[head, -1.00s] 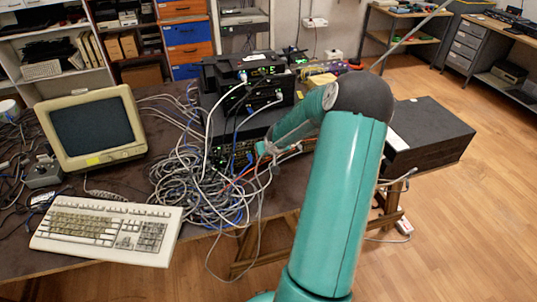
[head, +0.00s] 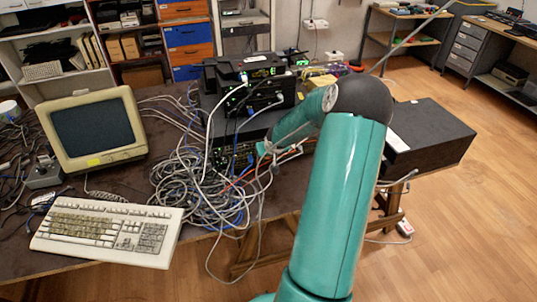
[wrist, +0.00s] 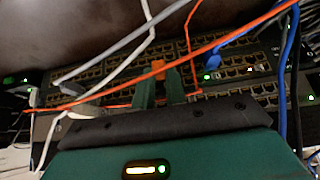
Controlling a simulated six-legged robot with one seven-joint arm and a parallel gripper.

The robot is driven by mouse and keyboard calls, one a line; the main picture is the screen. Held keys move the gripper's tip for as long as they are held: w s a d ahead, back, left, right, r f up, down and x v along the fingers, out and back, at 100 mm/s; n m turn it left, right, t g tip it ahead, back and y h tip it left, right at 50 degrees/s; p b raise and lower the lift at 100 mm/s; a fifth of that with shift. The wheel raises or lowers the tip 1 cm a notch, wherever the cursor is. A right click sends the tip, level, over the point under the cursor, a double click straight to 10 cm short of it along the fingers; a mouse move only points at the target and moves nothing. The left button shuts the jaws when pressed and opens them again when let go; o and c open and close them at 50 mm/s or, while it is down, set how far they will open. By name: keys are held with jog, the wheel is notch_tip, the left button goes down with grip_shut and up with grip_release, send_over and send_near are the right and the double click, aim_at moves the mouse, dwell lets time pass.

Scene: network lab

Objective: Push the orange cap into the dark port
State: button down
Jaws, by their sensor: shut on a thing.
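The orange cap (wrist: 158,68) shows in the wrist view between the tips of the two green fingers of my gripper (wrist: 159,82). My gripper is shut on it and holds it in front of the port rows of a rack switch (wrist: 235,66). The dark port cannot be picked out; the cap and fingertips cover that part of the panel. I cannot tell whether the cap touches the panel. In the head view my gripper (head: 262,149) is small, at the front of the stacked black equipment, and the cap cannot be made out.
An orange cable (wrist: 228,41) crosses the wrist view close to the fingers. White and grey cables pass on the left, blue and black ones on the right. In the head view a cable tangle (head: 195,190) lies left of my gripper, beside a keyboard (head: 108,230) and a monitor (head: 92,130).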

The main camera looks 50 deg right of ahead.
jog(key=shift+w+d, duration=0.1)
jog(key=shift+w, duration=0.05)
jog(key=c, duration=1.4)
grip_release()
jog(key=shift+o, duration=0.2)
jog(key=v, duration=1.3)
jog(key=shift+s+r, duration=0.2)
jog(key=shift+r, duration=0.15)
